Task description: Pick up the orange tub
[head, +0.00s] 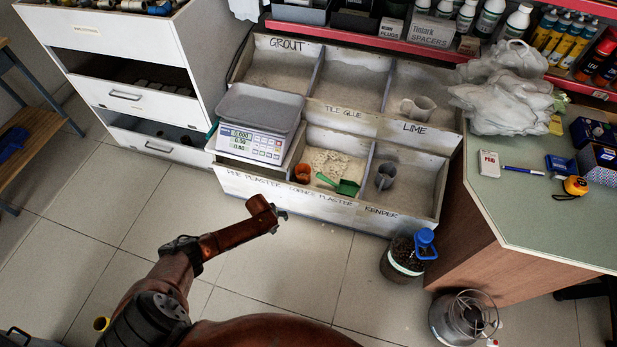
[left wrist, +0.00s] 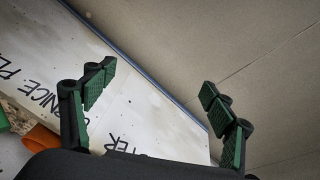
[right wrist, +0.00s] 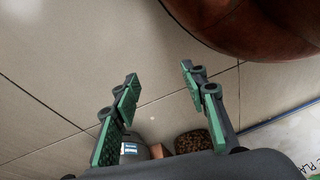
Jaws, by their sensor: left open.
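The orange tub (head: 302,173) is small and sits in the cornice plaster compartment, at the left edge of the pale powder. In the left wrist view an orange piece of it (left wrist: 42,138) shows at the lower left, partly hidden by my gripper's body. My left gripper (left wrist: 156,80) is open and empty, its green-padded fingers wide apart over the bin's labelled front and the floor. In the head view only a small dark bit of it (head: 282,213) shows at the arm's end, in front of the bin. My right gripper (right wrist: 158,72) is open and empty above the floor; the head view does not show it.
A green scoop (head: 338,185) lies right of the tub, and a grey jug (head: 386,176) stands in the neighbouring compartment. A scale (head: 254,128) sits left of the tub. A jar of brown granules (head: 402,261) stands on the floor by the counter (head: 519,205). The floor before the bin is open.

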